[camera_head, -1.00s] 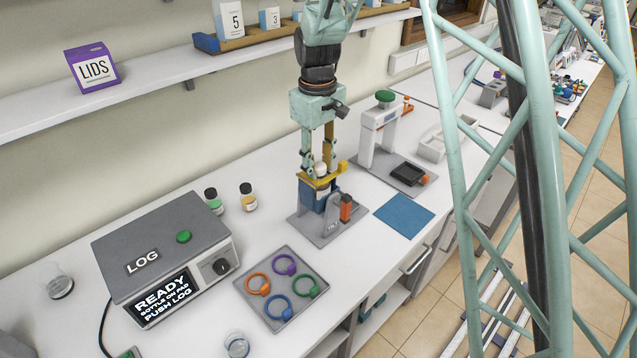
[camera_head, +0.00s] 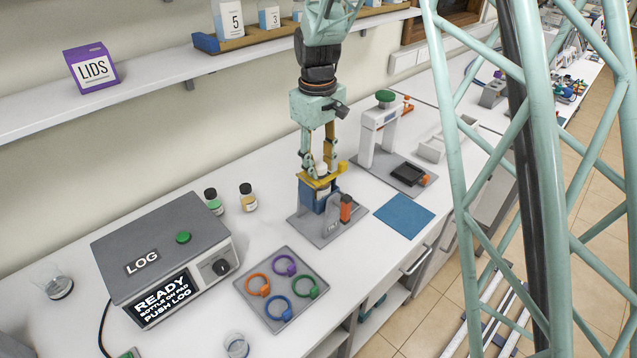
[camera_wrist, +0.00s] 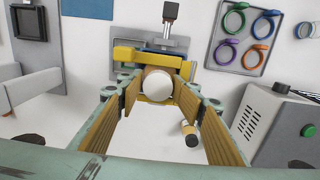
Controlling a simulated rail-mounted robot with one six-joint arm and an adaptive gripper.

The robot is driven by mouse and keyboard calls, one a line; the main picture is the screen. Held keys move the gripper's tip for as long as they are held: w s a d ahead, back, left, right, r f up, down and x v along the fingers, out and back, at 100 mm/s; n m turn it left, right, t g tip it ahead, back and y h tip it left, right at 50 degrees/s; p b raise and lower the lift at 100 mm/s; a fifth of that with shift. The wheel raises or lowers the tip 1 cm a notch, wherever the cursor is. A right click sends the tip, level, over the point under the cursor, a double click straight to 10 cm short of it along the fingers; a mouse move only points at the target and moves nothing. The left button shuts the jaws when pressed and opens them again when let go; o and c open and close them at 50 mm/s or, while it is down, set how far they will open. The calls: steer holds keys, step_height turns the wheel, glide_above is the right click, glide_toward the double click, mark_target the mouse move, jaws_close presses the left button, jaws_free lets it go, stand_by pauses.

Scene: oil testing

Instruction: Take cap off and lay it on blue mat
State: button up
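The blue mat (camera_head: 404,215) lies flat and bare on the bench, right of the clamp stand; its edge also shows in the wrist view (camera_wrist: 88,8). A round white cap (camera_wrist: 159,86) faces my wrist camera, seated in the yellow-topped clamp stand (camera_head: 322,228). The container under the cap is mostly hidden by the clamp. My gripper (camera_head: 320,172) points straight down over the stand. In the wrist view its two yellow-padded fingers (camera_wrist: 160,110) are apart, one on each side of the cap, with gaps between pads and cap.
A white press-like device (camera_head: 388,140) stands right of the clamp. Two small bottles (camera_head: 248,197) stand behind and left of it. A grey tray with coloured rings (camera_head: 283,290) and the LOG box (camera_head: 165,255) are at the left. A shelf runs above along the wall.

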mark_target(321, 167)
steer(key=shift+r+p, duration=1.9)
steer(key=shift+r, duration=2.05)
steer(key=shift+s+d+r, duration=0.2)
steer(key=shift+r, duration=0.1)
steer(key=s+d+r+m+t+b, duration=0.1)
steer(key=s+d+r+b, duration=0.3)
steer(key=s, duration=0.3)
steer(key=s+d+r+m+b, duration=0.1)
steer(key=s+d+r+m, duration=0.1)
steer(key=s+d+r, duration=0.4)
steer(key=s+d+r+m+t+b, duration=0.1)
steer(key=s+d+r+b, duration=0.2)
steer(key=s, duration=0.5)
steer(key=s+d+f+m+b, duration=0.1)
steer(key=s+d+f+b, duration=0.1)
steer(key=s, duration=0.6)
steer(key=s+d+f+m+t+b, duration=0.1)
steer(key=s+d+f+m+b, duration=0.1)
steer(key=s, duration=0.6)
steer(key=s+d+f+m+b, duration=0.1)
steer(key=s+d+f+b, duration=0.1)
steer(key=s, duration=0.7)
steer(key=shift+d+m+t+b, duration=0.35)
steer(key=shift+d+m+t, duration=0.05)
steer(key=shift+d, duration=0.45)
